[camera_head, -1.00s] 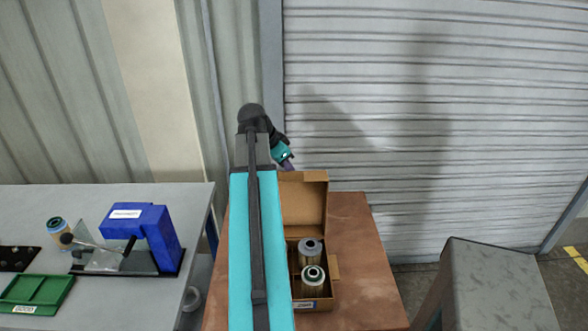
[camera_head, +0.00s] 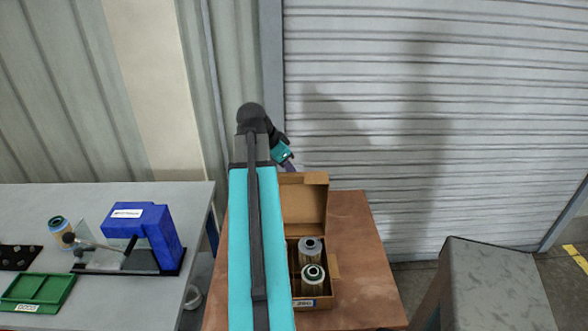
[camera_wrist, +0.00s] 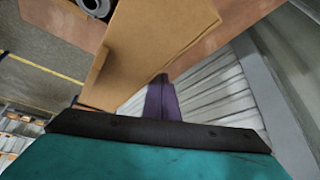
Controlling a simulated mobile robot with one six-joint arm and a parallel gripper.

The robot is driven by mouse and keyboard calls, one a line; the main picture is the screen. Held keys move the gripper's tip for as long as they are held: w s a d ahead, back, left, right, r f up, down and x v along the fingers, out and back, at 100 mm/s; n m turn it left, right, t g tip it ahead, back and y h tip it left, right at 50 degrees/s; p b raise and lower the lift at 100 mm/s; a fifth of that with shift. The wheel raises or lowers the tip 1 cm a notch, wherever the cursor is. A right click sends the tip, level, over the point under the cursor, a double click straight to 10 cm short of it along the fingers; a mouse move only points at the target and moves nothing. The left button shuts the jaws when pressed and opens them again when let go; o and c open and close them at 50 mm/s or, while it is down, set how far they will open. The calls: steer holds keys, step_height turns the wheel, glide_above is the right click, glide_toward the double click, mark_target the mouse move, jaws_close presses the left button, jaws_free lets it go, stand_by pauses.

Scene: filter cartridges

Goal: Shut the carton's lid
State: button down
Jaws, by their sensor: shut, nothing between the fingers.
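The open brown carton (camera_head: 329,302) stands on the brown table, with two filter cartridges inside: a grey-topped one (camera_head: 310,246) behind and a pale green-topped one (camera_head: 313,279) in front. Its lid (camera_head: 303,203) stands raised at the back. My gripper (camera_head: 289,167) is just behind and above the lid's upper left corner. In the wrist view, my gripper's shut purple fingers (camera_wrist: 163,82) are close to the lid (camera_wrist: 150,45), and nothing shows between them. I cannot tell whether they touch it. My arm hides the carton's left side.
The brown table (camera_head: 362,260) has bare room right of the carton. A grey bench (camera_head: 60,205) at left holds a blue device (camera_head: 150,230), a green tray (camera_head: 40,293) and another cartridge (camera_head: 60,230). A shutter wall (camera_head: 450,120) rises behind. A grey box-like block (camera_head: 495,285) stands at right.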

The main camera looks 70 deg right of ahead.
mark_target(288, 176)
steer(key=shift+s+a+r+p, duration=0.2)
steer(key=shift+a+r+p, duration=0.1)
steer(key=shift+a, duration=0.25)
steer(key=shift+s+a+r+p, duration=0.15)
steer(key=shift+s+a+r, duration=0.1)
steer(key=shift+a, duration=0.45)
steer(key=shift+s+a+r+p, duration=0.2)
steer(key=shift+s+a+p, duration=0.1)
steer(key=shift+a, duration=0.3)
steer(key=shift+s+a+r+p, duration=0.2)
steer(key=shift+a+p, duration=0.05)
steer(key=shift+a, duration=0.5)
steer(key=shift+s+a+r, duration=0.1)
steer(key=shift+s+a, duration=0.2)
steer(key=shift+a, duration=0.5)
steer(key=shift+s+a+b, duration=0.1)
steer(key=shift+b, duration=0.3)
steer(key=shift+a+r, duration=0.15)
